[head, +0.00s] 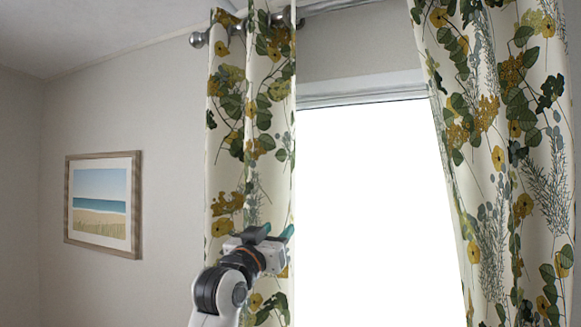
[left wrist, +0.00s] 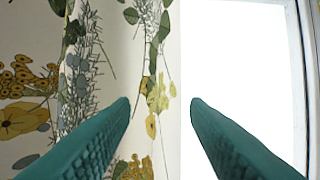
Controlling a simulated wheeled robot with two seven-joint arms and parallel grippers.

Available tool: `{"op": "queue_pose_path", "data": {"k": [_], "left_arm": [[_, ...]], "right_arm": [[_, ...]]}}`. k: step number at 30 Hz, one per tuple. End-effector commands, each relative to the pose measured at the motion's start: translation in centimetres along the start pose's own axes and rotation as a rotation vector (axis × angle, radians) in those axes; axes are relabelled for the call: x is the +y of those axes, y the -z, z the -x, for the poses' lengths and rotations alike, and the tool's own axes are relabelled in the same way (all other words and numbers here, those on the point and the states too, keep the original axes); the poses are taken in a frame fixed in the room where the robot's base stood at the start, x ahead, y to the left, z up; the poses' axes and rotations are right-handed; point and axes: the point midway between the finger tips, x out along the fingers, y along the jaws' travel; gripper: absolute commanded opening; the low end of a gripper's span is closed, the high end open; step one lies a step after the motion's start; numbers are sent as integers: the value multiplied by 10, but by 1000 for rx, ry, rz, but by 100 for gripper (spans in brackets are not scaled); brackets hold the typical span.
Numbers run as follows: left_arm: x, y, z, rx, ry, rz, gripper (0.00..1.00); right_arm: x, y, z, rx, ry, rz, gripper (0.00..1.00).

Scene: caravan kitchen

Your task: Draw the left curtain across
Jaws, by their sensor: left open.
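The left curtain (head: 252,110), white with green and yellow leaves and flowers, hangs bunched from the rod at the left side of the window. My left gripper (head: 271,232) is open in front of its lower part, near the curtain's right edge. In the left wrist view, the curtain (left wrist: 100,60) fills the left half, and its right edge lies between the two teal fingertips (left wrist: 158,102). Whether the fingers touch the cloth, I cannot tell. My right gripper is in neither view.
The bright window (head: 370,200) is uncovered between the curtains. The right curtain (head: 500,150) hangs at the right. The curtain rod's round end (head: 198,40) sticks out at the upper left. A framed beach picture (head: 103,204) hangs on the left wall.

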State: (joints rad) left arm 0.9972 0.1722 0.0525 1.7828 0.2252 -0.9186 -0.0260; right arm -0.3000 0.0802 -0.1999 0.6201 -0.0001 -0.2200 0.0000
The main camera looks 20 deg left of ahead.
Motion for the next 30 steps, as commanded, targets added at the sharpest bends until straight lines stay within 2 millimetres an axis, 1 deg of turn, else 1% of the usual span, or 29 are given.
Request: {"op": "queue_pose_path", "data": {"k": [1,3,6,8,11,14,18,24,27,30], "left_arm": [[0,-31,4,-39,1,-1,42],[0,-54,10,-71,4,-2,42],[0,-69,13,-94,5,-3,42],[0,-72,10,-96,6,-2,42],[0,-75,-2,-95,6,-2,42],[0,-77,-21,-93,6,-1,42],[-1,-80,-50,-92,6,0,42],[-1,-83,-85,-93,6,-2,42],[-1,-82,-96,-93,6,-4,42],[-1,-81,-102,-93,6,-3,42]], "right_arm": [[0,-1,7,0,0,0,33],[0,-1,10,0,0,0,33],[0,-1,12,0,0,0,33],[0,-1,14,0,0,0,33],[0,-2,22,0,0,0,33],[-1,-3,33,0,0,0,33],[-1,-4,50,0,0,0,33],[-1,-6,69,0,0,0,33],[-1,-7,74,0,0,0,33],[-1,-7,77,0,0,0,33]]}}
